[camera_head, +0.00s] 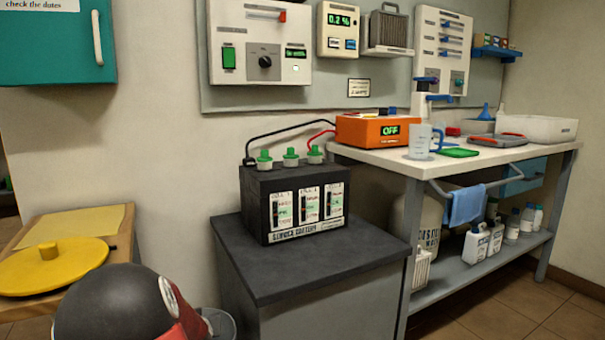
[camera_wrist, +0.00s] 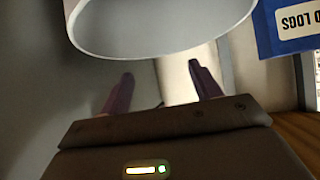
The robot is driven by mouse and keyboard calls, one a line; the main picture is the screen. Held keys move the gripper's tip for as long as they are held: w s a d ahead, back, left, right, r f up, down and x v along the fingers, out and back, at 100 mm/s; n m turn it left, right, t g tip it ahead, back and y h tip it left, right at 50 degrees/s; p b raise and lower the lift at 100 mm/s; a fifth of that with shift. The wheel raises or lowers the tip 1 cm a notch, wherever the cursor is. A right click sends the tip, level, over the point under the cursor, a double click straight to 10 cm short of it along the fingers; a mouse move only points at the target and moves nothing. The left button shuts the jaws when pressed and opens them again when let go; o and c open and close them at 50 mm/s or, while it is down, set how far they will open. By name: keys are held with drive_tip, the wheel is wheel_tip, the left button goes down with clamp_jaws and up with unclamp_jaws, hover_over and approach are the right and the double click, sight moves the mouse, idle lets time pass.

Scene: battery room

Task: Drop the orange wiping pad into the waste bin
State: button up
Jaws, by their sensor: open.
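I cannot make out the orange wiping pad in either view. In the wrist view, my gripper (camera_wrist: 162,80) is open, with its two dark fingers apart and nothing seen between them. A pale grey round container, likely the waste bin (camera_wrist: 150,55), shows its curved rim just beyond the fingertips; its contents are out of sight. In the head view, a small part of a grey round vessel (camera_head: 221,324), perhaps the same bin, shows at the bottom edge beside my dark arm, which covers the rest. My gripper is hidden there.
A black battery (camera_head: 294,202) stands on a grey cabinet (camera_head: 270,268). A yellow round lid (camera_head: 50,268) lies on a wooden table (camera_head: 118,230) at left. A white workbench (camera_head: 390,160) holds an orange charger (camera_head: 365,131). A blue labelled item (camera_wrist: 290,42) is near my gripper's right.

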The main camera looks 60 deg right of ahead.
drive_tip(key=v, duration=0.4)
drive_tip(key=shift+p, duration=0.3)
